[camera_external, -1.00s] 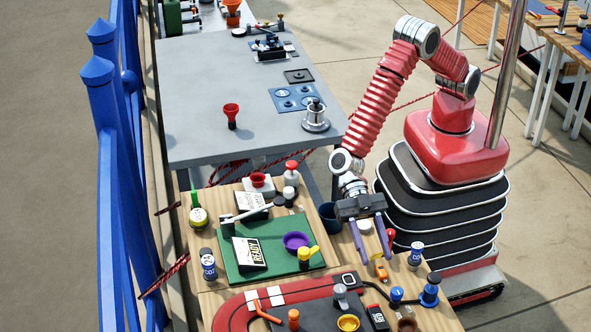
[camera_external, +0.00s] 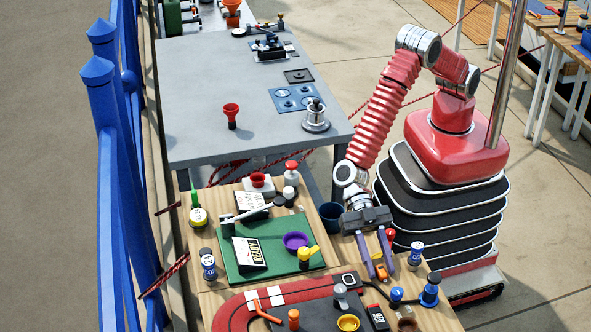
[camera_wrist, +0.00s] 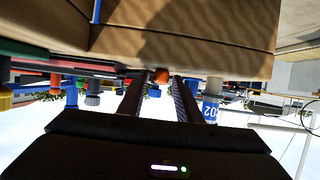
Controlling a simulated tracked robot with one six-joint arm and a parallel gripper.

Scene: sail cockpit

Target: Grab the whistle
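A small orange whistle (camera_external: 381,272) lies on the wooden table near its right side. It also shows in the wrist view as a small orange shape (camera_wrist: 161,76) between the far ends of my fingers. My gripper (camera_external: 380,270) is open, with its two blue-purple fingers pointing down at the table. The fingertips stand on either side of the whistle, and I see a gap between them. In the wrist view the two dark fingers (camera_wrist: 160,84) are apart. Whether either finger touches the whistle I cannot tell.
A red-topped item (camera_external: 390,235) stands close to the right finger. A blue-and-white can (camera_external: 416,252) is further right. A dark blue cup (camera_external: 330,216) is to the left.

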